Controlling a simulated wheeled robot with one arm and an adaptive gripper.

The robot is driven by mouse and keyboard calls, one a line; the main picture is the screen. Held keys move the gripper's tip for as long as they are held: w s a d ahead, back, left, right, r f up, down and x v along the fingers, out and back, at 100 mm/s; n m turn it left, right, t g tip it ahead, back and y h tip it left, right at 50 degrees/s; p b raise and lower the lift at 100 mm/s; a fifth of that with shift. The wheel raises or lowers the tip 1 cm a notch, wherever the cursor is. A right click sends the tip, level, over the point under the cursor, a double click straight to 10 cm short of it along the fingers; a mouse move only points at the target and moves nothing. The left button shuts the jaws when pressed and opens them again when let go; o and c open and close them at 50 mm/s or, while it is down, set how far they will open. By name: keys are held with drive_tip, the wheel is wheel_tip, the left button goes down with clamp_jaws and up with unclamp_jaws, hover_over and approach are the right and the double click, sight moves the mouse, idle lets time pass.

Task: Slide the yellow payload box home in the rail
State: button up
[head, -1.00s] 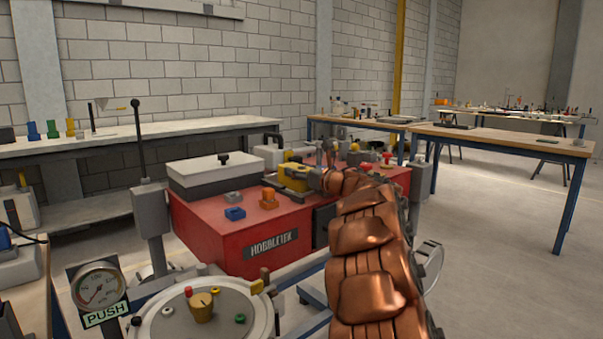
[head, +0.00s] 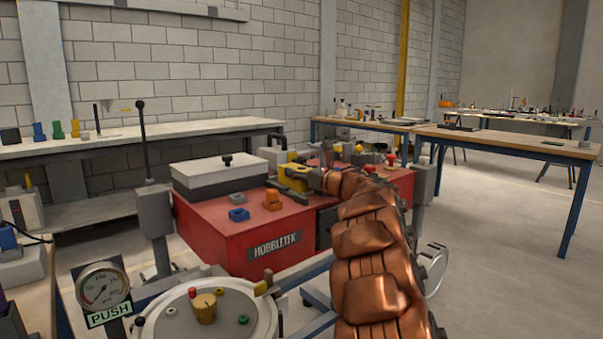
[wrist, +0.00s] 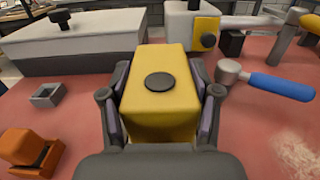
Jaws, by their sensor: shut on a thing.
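The yellow payload box (wrist: 160,92), with a round black knob on top, fills the middle of the wrist view. My gripper (wrist: 160,112) is shut on it, with a dark finger pad against each side. In the head view the box (head: 293,176) shows small at the end of my copper-coloured arm, over the far part of the red bench (head: 225,232), with my gripper (head: 308,179) around it. I cannot make out the rail, and the box's underside is hidden, so I cannot tell whether it touches anything below.
A grey lidded case (wrist: 75,48) lies left of the box. A blue-handled lever (wrist: 280,86) lies close to its right. A grey-white block with a yellow plate (wrist: 197,35) stands behind. An orange block (wrist: 28,147) and a small grey square socket (wrist: 47,95) sit at left.

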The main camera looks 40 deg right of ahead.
sight(293, 166)
drive_tip(key=shift+w, duration=0.85)
drive_tip(key=shift+w, duration=0.3)
drive_tip(key=shift+w, duration=0.5)
drive_tip(key=o, duration=1.6)
drive_tip(key=shift+o, duration=1.1)
drive_tip(key=shift+p, duration=0.3)
drive_tip(key=shift+r+p, duration=2.8)
drive_tip(key=shift+r, duration=1.2)
